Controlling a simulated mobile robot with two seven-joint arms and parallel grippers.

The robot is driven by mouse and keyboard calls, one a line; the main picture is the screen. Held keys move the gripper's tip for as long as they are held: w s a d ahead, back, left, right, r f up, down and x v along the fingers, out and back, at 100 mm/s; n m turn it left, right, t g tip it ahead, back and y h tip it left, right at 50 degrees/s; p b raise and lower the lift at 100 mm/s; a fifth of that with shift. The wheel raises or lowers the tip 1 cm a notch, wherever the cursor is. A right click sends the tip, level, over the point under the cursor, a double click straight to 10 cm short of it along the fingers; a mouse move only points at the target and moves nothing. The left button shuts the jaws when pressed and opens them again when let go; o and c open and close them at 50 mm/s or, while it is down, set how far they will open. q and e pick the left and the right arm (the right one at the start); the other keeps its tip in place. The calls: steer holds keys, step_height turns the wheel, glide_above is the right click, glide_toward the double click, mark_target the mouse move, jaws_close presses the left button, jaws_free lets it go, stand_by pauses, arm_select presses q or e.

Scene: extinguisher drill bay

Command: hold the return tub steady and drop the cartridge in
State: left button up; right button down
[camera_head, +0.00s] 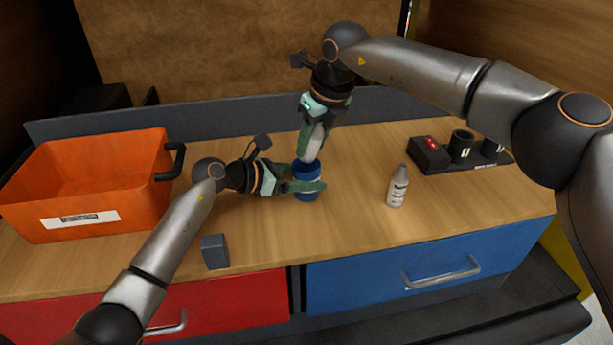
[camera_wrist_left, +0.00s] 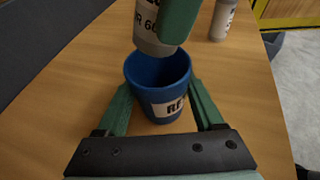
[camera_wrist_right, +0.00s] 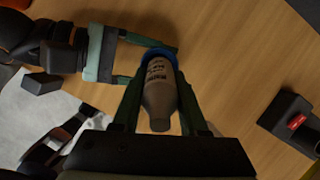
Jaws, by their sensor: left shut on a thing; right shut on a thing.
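The return tub (camera_head: 306,172) is a small blue cup with a white label, upright on the wooden bench. It also shows in the left wrist view (camera_wrist_left: 158,75), where its visible inside looks empty. My left gripper (camera_head: 310,184) is shut around the tub, one finger on each side. My right gripper (camera_head: 318,128) points down over the tub, shut on the grey, labelled cartridge (camera_wrist_right: 158,92). In the left wrist view the cartridge's lower end (camera_wrist_left: 152,42) hangs at the tub's far rim, seemingly just above the mouth. The exact gap cannot be told.
A white labelled bottle (camera_head: 397,188) stands right of the tub. An orange bin (camera_head: 90,185) is at the left and a grey block (camera_head: 214,251) near the front edge. A dark rack (camera_head: 480,162) with a red-marked box (camera_head: 430,153) is at the back right.

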steer(key=shift+f, duration=1.15)
steer(key=shift+c, duration=1.8)
jaws_free()
steer(key=v, duration=1.2)
arm_select(q)
steer(key=o, duration=1.6)
steer(key=shift+c, duration=0.2)
steer(key=shift+a, duration=0.1)
